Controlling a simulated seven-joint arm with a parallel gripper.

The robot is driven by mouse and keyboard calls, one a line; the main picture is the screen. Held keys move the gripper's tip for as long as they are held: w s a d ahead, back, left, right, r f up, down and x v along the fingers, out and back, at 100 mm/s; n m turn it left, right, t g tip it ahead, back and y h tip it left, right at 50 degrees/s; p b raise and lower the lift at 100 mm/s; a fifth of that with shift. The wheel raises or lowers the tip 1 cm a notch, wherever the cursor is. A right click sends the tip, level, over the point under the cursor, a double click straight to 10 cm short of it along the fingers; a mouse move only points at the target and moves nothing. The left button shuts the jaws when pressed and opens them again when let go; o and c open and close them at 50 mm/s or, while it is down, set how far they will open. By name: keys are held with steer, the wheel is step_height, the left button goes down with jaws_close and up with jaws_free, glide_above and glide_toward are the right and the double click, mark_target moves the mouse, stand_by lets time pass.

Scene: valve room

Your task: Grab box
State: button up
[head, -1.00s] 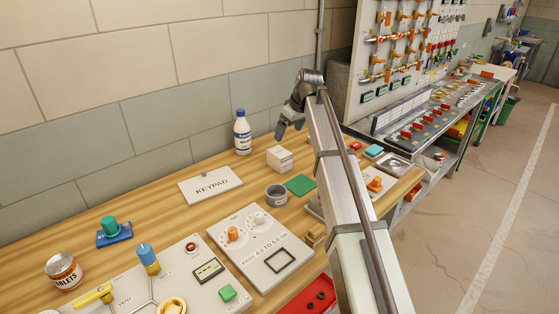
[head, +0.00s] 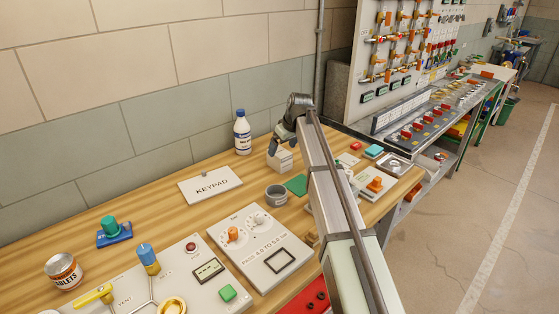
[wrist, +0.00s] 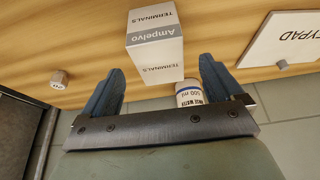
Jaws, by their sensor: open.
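The small white box (head: 284,161) stands on the wooden bench, right of the white bottle. It also shows in the wrist view (wrist: 155,50), with the words "Ampelvo" and "TERMINALS" on it. My gripper (head: 275,146) is at the box, its fingers partly covering the box's upper part in the head view. In the wrist view my gripper (wrist: 161,75) is open, with one blue-grey finger on each side of the box's near end. Gaps show between the fingers and the box, so it is not held.
The white bottle (head: 242,133) stands close behind the box, to the left; its blue label also shows in the wrist view (wrist: 190,95). A KEYPAD plate (head: 210,186), a grey cup (head: 276,195) and a green pad (head: 296,185) lie nearby. The wall is behind.

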mark_target(280, 152)
steer(key=x, duration=0.5)
steer(key=shift+w, duration=0.1)
steer(key=shift+r, duration=0.1)
steer(key=c, duration=1.1)
steer(key=shift+c, duration=0.2)
